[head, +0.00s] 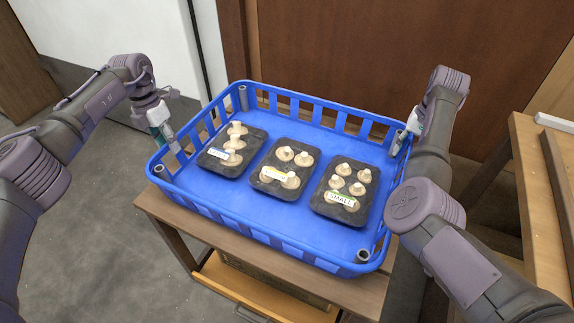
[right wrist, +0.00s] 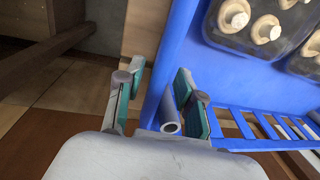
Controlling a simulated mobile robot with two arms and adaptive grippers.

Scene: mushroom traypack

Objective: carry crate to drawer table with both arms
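A blue crate (head: 250,212) with slatted walls sits on a small wooden table (head: 180,222). It holds three dark trays of mushrooms: left (head: 213,160), middle (head: 268,182) and right (head: 335,209). My left gripper (head: 167,131) is at the crate's left wall; I cannot tell whether its fingers touch the wall. My right gripper (head: 402,138) is at the right wall. In the right wrist view, the right gripper's fingers (right wrist: 158,98) are apart, on either side of the blue crate wall (right wrist: 176,60), with a gap beside the outer finger.
Under the crate's table is a pulled-out wooden drawer or shelf (head: 262,297) with a dark handle. Another wooden table (head: 535,185) stands at the right. A brown panel (head: 345,55) is close behind the crate. Grey floor (head: 95,240) is clear at the left.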

